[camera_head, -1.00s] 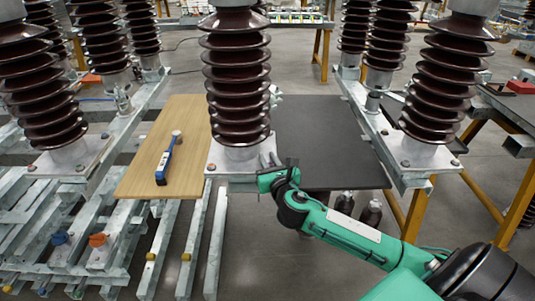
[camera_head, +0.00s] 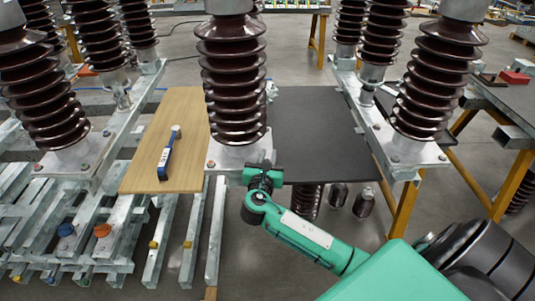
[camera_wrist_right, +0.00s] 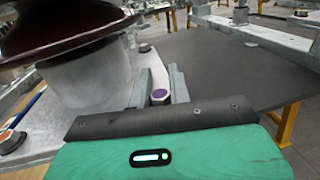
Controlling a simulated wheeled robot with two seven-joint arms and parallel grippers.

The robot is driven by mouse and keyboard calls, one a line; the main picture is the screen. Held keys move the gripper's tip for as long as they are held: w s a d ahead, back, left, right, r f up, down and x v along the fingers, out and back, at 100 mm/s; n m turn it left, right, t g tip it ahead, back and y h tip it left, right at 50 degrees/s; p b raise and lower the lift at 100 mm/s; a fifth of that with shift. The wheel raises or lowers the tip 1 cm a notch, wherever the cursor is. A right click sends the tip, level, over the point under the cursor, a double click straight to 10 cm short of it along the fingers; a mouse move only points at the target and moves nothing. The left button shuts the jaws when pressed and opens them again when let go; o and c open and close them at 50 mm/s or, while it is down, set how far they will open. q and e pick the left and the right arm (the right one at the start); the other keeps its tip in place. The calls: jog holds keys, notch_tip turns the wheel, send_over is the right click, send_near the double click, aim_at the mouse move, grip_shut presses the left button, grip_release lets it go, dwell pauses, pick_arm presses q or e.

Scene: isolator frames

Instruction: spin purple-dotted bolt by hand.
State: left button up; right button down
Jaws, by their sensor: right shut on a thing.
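The purple-dotted bolt (camera_wrist_right: 160,95) shows in the right wrist view as a grey hex head with a purple top. It sits at the edge of the metal base plate (camera_head: 225,156) under the middle brown insulator (camera_head: 234,80). My right gripper (camera_wrist_right: 164,86) has its two grey fingers on either side of the bolt head, shut on it. In the head view my right gripper (camera_head: 265,164) is at the front right corner of that plate, and the bolt is hidden behind it. My left gripper is not in view.
A red-dotted bolt (camera_wrist_right: 9,139) and a plain bolt (camera_wrist_right: 144,47) sit on the same plate. A blue-handled tool (camera_head: 168,155) lies on the wooden board (camera_head: 187,115) at left. A dark board (camera_head: 310,120) lies to the right. Other insulators stand on both sides.

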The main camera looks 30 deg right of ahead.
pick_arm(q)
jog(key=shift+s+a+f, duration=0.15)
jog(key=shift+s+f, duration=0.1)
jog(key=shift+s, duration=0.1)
pick_arm(e)
jog(key=shift+r, duration=0.1)
jog(key=c, duration=1.3)
grip_release()
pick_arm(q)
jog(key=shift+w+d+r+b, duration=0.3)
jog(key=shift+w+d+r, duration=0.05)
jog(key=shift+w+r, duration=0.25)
pick_arm(e)
jog(key=v, duration=1.3)
jog(key=shift+s+a, duration=0.2)
jog(key=shift+a, duration=0.2)
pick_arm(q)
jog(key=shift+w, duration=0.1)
